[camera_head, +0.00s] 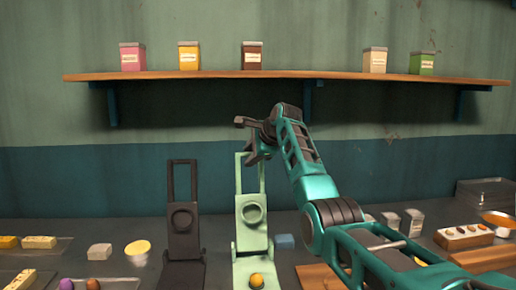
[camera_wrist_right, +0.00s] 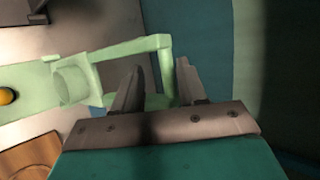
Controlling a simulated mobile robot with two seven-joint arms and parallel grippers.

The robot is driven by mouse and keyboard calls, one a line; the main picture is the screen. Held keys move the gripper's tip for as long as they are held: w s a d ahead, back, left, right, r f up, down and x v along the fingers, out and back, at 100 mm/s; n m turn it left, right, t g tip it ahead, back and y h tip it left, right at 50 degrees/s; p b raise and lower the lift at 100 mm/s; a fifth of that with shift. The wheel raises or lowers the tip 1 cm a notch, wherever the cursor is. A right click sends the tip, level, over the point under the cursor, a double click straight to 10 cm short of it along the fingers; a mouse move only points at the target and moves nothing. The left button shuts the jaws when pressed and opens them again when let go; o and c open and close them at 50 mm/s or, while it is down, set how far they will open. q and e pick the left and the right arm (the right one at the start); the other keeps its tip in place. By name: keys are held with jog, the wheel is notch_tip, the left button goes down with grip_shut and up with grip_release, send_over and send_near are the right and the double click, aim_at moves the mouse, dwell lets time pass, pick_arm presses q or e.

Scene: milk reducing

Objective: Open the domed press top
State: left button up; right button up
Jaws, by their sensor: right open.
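A pale green press (camera_head: 250,240) stands on the counter near the middle, its hinged top raised upright with a round piece (camera_head: 253,213) and an open loop handle. A yellow-orange ball (camera_head: 257,280) sits on its base. My right gripper (camera_head: 255,138) is open at the top of this handle. In the right wrist view, the green handle (camera_wrist_right: 163,58) reaches between or just beyond the open fingers (camera_wrist_right: 160,82); contact is unclear. A dark press (camera_head: 183,240) stands to the left, also with its top upright. My left gripper is out of view.
A wooden shelf (camera_head: 290,75) with several small boxes is on the wall above. A small blue block (camera_head: 285,241) is right of the green press. A yellow disc (camera_head: 138,248) and a pale block (camera_head: 99,251) lie left. My right arm covers the right-centre counter.

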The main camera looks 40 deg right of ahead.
jog(key=b+v, duration=0.1)
jog(key=v, duration=1.1)
jog(key=shift+s+r+b, duration=0.25)
jog(key=shift+r+b, duration=0.05)
